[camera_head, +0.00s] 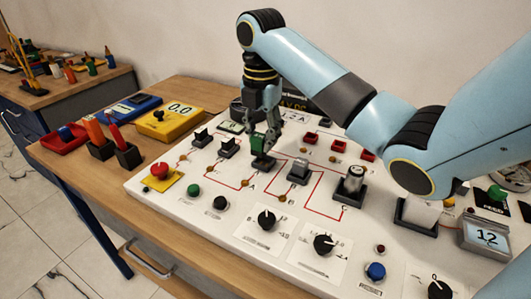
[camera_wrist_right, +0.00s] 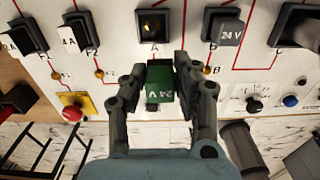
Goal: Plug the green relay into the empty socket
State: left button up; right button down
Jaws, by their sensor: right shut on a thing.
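My right gripper (camera_head: 266,128) is shut on the green relay (camera_head: 258,143), and in the wrist view its two fingers (camera_wrist_right: 158,75) grip the relay's sides. The empty socket (camera_wrist_right: 153,25) is a black square marked "A" with a brass-coloured inside. In the wrist view it lies beyond the relay, with white panel between them. In the head view the socket (camera_head: 262,162) shows just below the relay; the exact height gap is hard to tell. My left gripper is not in view.
A grey 24 V relay (camera_head: 299,170) sits in the neighbouring socket marked B, and a clear-topped part (camera_head: 353,182) stands in a socket farther right. Black fuse-like parts (camera_head: 228,147), a red button (camera_head: 160,170) and knobs (camera_head: 267,218) stand up from the white panel (camera_head: 220,235).

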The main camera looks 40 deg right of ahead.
jog(key=d, duration=0.1)
jog(key=w+d+f, duration=0.1)
jog(key=w+d, duration=0.1)
jog(key=shift+f, duration=2.5)
jog(key=shift+s, duration=0.1)
jog(key=c, duration=1)
grip_release()
jog(key=shift+f, duration=0.1)
notch_tip(320, 180, up, 12)
jog(key=p, duration=0.1)
jog(key=shift+r, duration=0.2)
